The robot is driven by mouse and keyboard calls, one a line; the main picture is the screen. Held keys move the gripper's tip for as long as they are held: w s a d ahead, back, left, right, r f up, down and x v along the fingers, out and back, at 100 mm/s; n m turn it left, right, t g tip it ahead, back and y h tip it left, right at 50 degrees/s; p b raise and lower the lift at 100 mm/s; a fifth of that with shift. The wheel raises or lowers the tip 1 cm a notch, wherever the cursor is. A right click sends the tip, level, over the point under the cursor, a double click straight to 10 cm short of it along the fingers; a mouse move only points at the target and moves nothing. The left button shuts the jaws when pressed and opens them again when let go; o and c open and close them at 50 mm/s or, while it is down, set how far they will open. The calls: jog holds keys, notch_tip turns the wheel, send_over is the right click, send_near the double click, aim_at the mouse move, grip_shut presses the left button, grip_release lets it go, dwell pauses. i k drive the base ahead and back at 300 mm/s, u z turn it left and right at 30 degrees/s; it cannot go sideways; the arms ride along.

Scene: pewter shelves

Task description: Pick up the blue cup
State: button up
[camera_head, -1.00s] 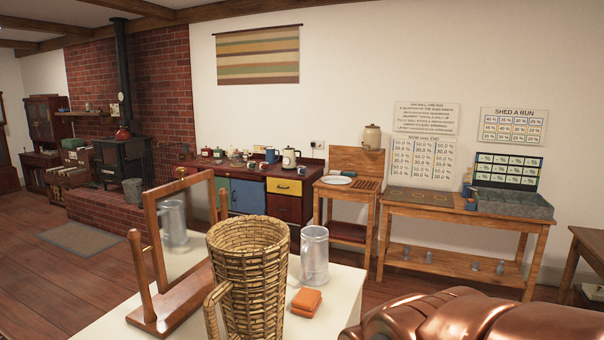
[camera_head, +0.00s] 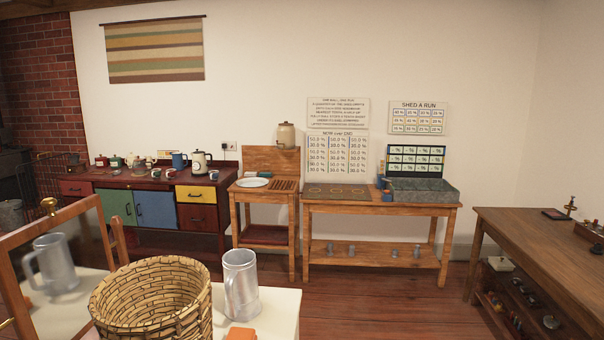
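A blue cup-like vessel (camera_head: 179,160) stands upright on the dark red sideboard (camera_head: 130,178) at the back left, beside a pale kettle (camera_head: 200,162). A second small blue item, perhaps a cup (camera_head: 381,183), stands on the wooden bench (camera_head: 420,208) at the left end of the grey stone trough (camera_head: 424,192). I cannot tell which of the two is the task's blue cup. Both are far across the room. My gripper is not in view.
Close in front, a pale table (camera_head: 283,308) bears a wicker basket (camera_head: 150,300), a metal tankard (camera_head: 240,285) and a wood-framed mirror (camera_head: 60,265). A small wooden stand (camera_head: 265,190) sits between sideboard and bench. A brown table (camera_head: 540,245) stands right. Floor (camera_head: 370,295) before the bench is clear.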

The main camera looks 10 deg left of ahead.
aim_at(213, 176)
jog(key=z, duration=0.7)
jog(key=i, duration=2.25)
jog(key=u, duration=2.2)
jog(key=i, duration=2.75)
jog(key=u, duration=0.95)
jog(key=i, duration=1.5)
jog(key=z, duration=0.15)
